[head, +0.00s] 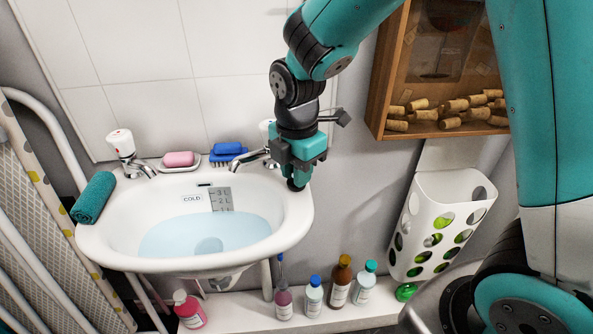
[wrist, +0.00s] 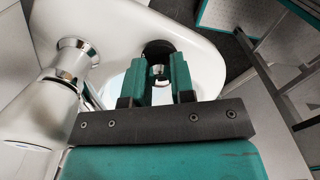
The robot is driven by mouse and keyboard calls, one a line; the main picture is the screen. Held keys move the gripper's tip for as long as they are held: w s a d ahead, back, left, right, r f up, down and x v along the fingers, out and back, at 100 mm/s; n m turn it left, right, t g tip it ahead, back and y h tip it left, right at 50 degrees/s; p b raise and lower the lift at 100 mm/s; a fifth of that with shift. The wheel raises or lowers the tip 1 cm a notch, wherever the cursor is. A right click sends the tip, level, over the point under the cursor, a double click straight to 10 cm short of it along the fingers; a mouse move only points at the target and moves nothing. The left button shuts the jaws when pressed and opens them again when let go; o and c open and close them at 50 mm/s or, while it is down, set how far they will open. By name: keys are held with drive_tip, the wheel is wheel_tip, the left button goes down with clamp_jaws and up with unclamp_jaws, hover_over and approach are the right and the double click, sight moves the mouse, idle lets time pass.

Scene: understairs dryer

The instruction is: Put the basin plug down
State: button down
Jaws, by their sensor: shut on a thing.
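My gripper (head: 298,168) points down over the right rim of the white basin (head: 292,215). It is shut on the basin plug (head: 295,185), a dark round disc below the fingertips. In the wrist view the black disc (wrist: 157,48) and a small shiny metal part show between the teal fingers of my gripper (wrist: 158,80). The plug is at or just above the rim; I cannot tell whether it touches.
A chrome tap (head: 255,158) stands close left of my gripper, and another tap (head: 125,150) at the far left. A pink soap (head: 180,159), blue brush (head: 229,149) and rolled teal towel (head: 95,197) lie on the basin ledge. Several bottles (head: 340,282) stand below. A cork box (head: 440,75) hangs right.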

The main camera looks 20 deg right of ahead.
drive_tip(key=shift+f, duration=0.1)
drive_tip(key=c, duration=1)
unclamp_jaws()
wheel_tip(320, 180, up, 12)
drive_tip(key=p, duration=0.2)
drive_tip(key=s+a+m+y, duration=0.1)
drive_tip(key=s+m, duration=0.4)
drive_tip(key=s, duration=0.1)
drive_tip(key=s+a+r+m+y, duration=0.1)
drive_tip(key=s+a+m, duration=0.1)
drive_tip(key=s+m, duration=0.3)
drive_tip(key=s+a+m+y, duration=0.1)
drive_tip(key=s+m+y, duration=0.1)
drive_tip(key=s+m, duration=0.2)
drive_tip(key=shift+s+a+r+m, duration=0.15)
drive_tip(key=shift+s+m, duration=0.05)
drive_tip(key=shift+s, duration=0.7)
drive_tip(key=shift+s+a+r+m, duration=0.15)
drive_tip(key=shift+s+m, duration=0.05)
drive_tip(key=shift+s, duration=0.65)
